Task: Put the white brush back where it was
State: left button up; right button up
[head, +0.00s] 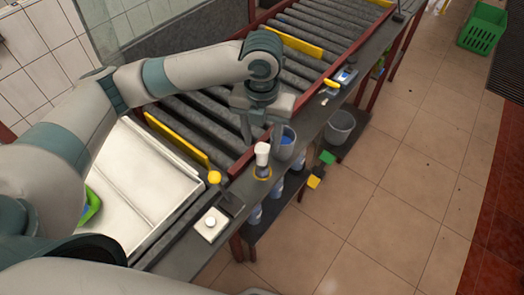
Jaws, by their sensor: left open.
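A white-topped object that looks like the white brush (262,152) is upright at the counter's edge. Its lower part meets a yellow ring (262,178); whether it hangs in the ring or stands behind it I cannot tell. My left gripper (261,138) points down over the white top, with its fingers apart on either side. I cannot tell whether the fingers touch it. My right gripper is not in view.
A grey bucket (285,144) with blue inside is close right of the gripper. Green (326,157) and yellow (314,182) heads stick out from the edge. A roller conveyor (290,75) lies behind. A white button box (211,225) is at front left.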

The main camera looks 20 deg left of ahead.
pick_arm(q)
jog(key=shift+r, duration=0.9)
jog(key=shift+s, duration=0.1)
